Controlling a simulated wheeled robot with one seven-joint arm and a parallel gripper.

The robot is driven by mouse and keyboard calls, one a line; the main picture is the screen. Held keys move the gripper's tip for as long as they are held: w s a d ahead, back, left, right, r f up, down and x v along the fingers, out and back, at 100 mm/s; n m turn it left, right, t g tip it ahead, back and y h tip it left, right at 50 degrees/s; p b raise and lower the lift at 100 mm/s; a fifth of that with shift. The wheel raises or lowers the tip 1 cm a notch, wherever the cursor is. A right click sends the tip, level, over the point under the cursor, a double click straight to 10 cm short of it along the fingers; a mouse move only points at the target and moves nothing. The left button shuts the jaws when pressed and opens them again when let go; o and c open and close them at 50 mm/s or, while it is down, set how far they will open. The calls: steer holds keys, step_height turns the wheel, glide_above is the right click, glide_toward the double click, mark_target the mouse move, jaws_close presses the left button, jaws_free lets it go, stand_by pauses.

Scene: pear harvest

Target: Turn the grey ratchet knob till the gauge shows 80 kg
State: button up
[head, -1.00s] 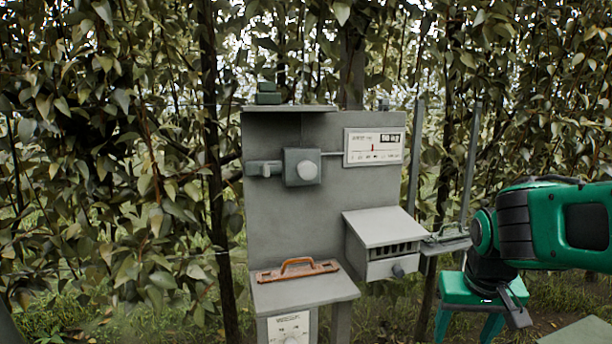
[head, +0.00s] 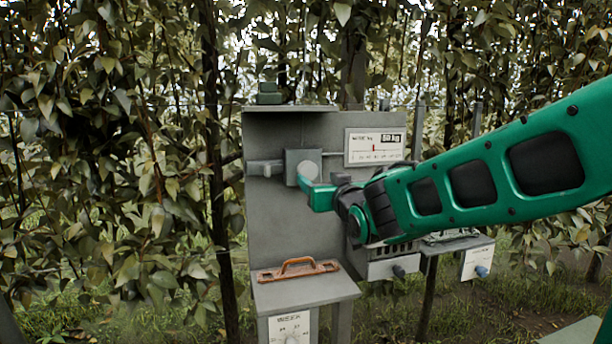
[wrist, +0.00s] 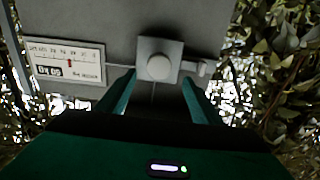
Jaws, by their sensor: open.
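The grey ratchet knob (head: 307,172) is a round light-grey disc on a square grey housing, upper left on the grey panel. It also shows in the wrist view (wrist: 159,68), just beyond and between my fingertips. My gripper (head: 316,192), with green fingers, is at the knob's lower right in the head view. In the wrist view my gripper (wrist: 158,88) is open, with a finger on either side below the knob. I cannot tell whether it touches. The gauge (head: 375,147) has a red pointer near mid-scale; its digits are too blurred to read surely.
An orange-brown handled tool (head: 298,269) lies on the shelf (head: 305,290) below. A grey slotted box (head: 392,268) is partly behind my arm. A small lever (head: 264,169) sits left of the knob. Wires and foliage surround the panel.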

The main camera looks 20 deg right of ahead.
mark_target(309, 172)
steer(key=w, duration=1)
steer(key=shift+c, duration=0.7)
steer(key=shift+a, duration=0.1)
steer(key=c, duration=0.9)
